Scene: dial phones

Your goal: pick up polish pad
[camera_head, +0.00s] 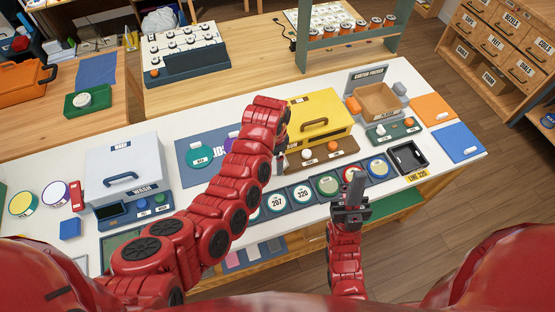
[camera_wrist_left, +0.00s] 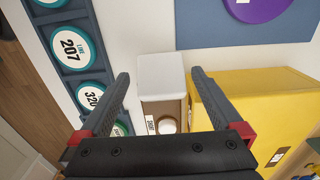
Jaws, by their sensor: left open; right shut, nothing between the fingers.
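No label in view lets me tell for sure which thing is the polish pad. My left gripper (camera_head: 283,138) hangs open and empty beside the yellow box. In the left wrist view its fingers (camera_wrist_left: 160,76) are spread, with a white block (camera_wrist_left: 162,72) showing between them; contact cannot be told. The block lies by a brown holder (camera_head: 347,146) with white and orange knobs. Round discs sit in a dark blue rack: 207 (camera_wrist_left: 70,46), 320 (camera_head: 300,194), green (camera_head: 328,185) and yellow-rimmed (camera_head: 378,167). My right gripper (camera_head: 354,190) is shut and empty over the rack.
The yellow box (camera_head: 318,112) stands right beside the left gripper. A white wash machine (camera_head: 122,170) stands at left. A blue mat (camera_head: 190,165) holds teal and purple discs. A cardboard bin (camera_head: 378,98), a black tray (camera_head: 407,157) and orange and blue squares are at right.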

